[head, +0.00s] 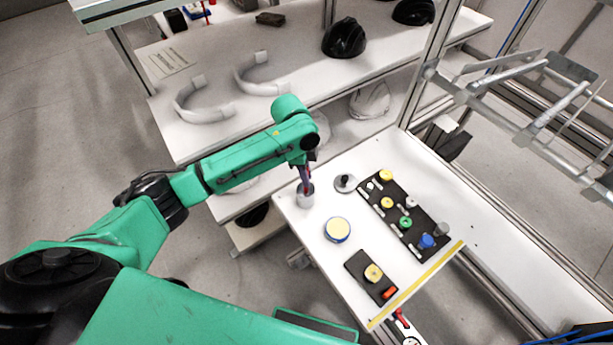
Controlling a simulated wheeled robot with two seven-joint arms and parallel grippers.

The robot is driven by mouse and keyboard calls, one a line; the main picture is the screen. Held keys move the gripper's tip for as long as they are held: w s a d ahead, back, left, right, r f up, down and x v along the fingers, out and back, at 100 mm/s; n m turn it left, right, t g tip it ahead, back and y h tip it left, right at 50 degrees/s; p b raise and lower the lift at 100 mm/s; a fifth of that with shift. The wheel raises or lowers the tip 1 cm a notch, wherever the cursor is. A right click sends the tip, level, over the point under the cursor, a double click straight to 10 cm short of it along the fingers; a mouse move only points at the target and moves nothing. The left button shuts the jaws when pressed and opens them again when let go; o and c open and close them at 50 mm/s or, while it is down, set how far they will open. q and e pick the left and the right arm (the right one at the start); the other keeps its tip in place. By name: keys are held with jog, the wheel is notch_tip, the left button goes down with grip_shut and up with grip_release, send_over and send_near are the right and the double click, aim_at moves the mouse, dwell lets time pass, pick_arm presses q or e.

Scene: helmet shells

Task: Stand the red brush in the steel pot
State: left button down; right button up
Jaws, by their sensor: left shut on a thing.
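The steel pot (306,198) is a small grey cup near the left corner of the white table. My left gripper (305,178) points down right over the pot's mouth and is shut on a thin reddish thing, which I take to be the red brush. The brush is mostly hidden by the gripper. Its lower end meets the pot's mouth in the picture, but I cannot tell how deep it is inside or whether it touches the pot. My right gripper is not in view.
Behind stands a shelf (215,75) with helmet shells (344,38).

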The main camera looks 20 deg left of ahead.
pick_arm(q)
jog(key=shift+f, duration=1.05)
jog(key=shift+f, duration=0.1)
jog(key=c, duration=0.8)
grip_release()
jog(key=shift+c, duration=0.2)
notch_tip(320, 180, up, 12)
jog(key=a+b, duration=0.2)
jog(key=shift+s, duration=0.1)
